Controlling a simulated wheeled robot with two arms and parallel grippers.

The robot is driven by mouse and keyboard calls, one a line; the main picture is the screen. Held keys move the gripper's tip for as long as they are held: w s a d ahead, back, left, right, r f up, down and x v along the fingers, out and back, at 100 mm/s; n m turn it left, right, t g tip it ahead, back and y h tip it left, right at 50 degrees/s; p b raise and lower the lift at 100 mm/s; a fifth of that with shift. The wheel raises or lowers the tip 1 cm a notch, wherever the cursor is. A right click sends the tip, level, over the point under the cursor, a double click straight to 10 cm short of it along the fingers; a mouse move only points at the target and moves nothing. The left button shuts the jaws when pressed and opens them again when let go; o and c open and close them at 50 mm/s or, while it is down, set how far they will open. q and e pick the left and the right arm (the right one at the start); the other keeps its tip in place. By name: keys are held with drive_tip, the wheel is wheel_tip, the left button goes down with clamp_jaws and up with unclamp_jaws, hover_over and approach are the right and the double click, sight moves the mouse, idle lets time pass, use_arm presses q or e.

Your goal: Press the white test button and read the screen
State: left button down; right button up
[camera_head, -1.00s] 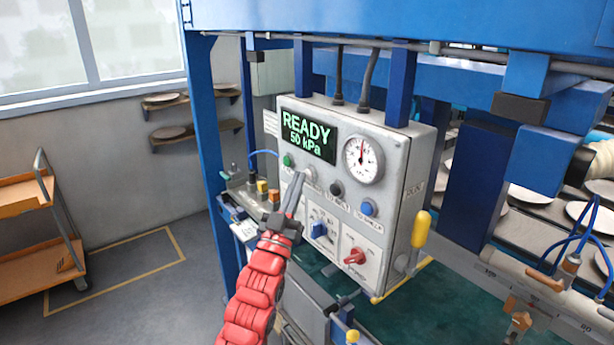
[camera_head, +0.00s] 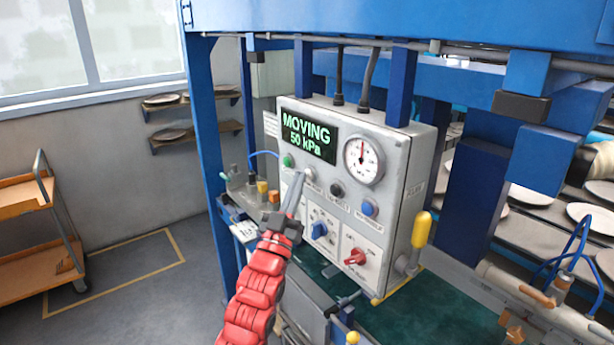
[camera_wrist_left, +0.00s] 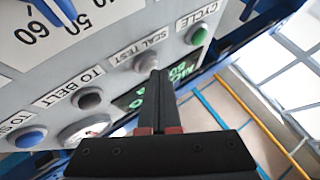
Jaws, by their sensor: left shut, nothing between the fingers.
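A grey control box (camera_head: 395,215) carries a dark screen (camera_head: 309,133) reading "MOVING" and "50 kPa" in green. The white test button (camera_head: 309,174) sits below the screen, between a green button and a black one. In the left wrist view the white button (camera_wrist_left: 146,61) is by the "SEAL TEST" label. My left gripper (camera_head: 299,176) is shut and empty, pointing up at the panel. In the left wrist view its fingertips (camera_wrist_left: 154,74) overlap the button's edge; I cannot tell whether they touch it. My right gripper is not in view.
Close beside the white button are a green button (camera_head: 288,160), a black button (camera_head: 336,190) and a blue button (camera_head: 369,207). A blue knob (camera_head: 319,230) and red switch (camera_head: 355,257) are below. A yellow-handled lever (camera_head: 421,230) sticks out at right. Blue posts frame the box.

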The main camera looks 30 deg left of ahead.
use_arm(q)
drive_tip(key=shift+s+a, duration=0.2)
drive_tip(key=shift+s, duration=0.45)
drive_tip(key=s, duration=0.1)
drive_tip(key=s+a, duration=0.1)
drive_tip(key=s, duration=0.1)
drive_tip(key=s+a, duration=0.1)
drive_tip(key=shift+s, duration=0.25)
idle(0.4)
